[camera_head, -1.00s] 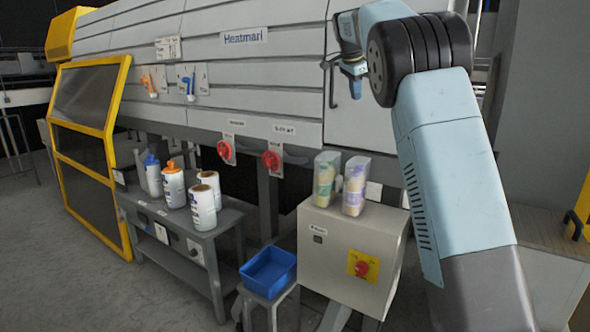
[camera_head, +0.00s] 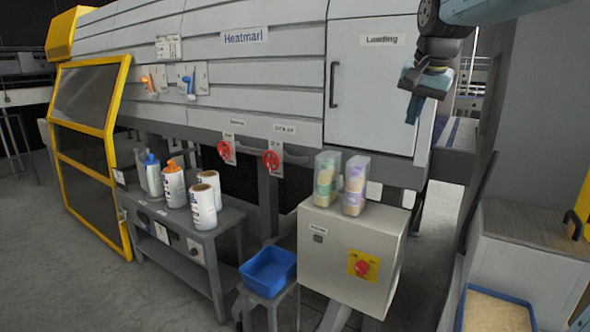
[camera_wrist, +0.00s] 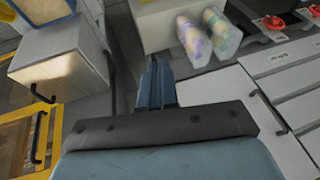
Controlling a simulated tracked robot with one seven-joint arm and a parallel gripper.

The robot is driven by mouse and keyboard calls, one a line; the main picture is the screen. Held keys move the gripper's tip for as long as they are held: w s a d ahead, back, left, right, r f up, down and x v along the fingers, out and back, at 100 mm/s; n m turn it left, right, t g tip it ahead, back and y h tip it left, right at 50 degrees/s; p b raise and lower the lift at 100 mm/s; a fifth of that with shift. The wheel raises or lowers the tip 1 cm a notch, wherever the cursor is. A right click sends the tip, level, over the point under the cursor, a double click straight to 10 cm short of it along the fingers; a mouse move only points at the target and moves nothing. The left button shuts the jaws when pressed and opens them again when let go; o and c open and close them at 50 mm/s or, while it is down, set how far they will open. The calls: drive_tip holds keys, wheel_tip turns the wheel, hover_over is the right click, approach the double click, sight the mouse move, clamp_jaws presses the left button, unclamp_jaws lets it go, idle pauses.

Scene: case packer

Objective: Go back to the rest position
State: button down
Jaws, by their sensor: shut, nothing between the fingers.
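My gripper (camera_head: 414,104) hangs at the upper right of the head view, in front of the grey cabinet's right edge, pointing down. In the wrist view my gripper (camera_wrist: 157,72) shows as dark fingers close together at the centre. It is shut with nothing held. It is apart from the surfaces around it.
A machine door labelled Loading (camera_head: 370,90) is left of my gripper. Two clear containers (camera_head: 340,185) stand on a grey control box (camera_head: 345,250). An empty blue bin (camera_head: 268,271) sits on a small stand. Several bottles stand on a grey bench (camera_head: 200,232). A blue-rimmed tray (camera_head: 497,293) is at lower right.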

drive_tip(key=s+a+f+n, duration=0.1)
drive_tip(key=s+f+n, duration=0.2)
drive_tip(key=s+f, duration=0.4)
drive_tip(key=s+a+f+n, duration=0.1)
drive_tip(key=s+f+n, duration=0.2)
drive_tip(key=s+f, duration=0.4)
drive_tip(key=s, duration=0.8)
drive_tip(key=shift+s+a+f+t, duration=0.25)
drive_tip(key=shift+s+f+t, duration=0.05)
drive_tip(key=shift+f, duration=0.1)
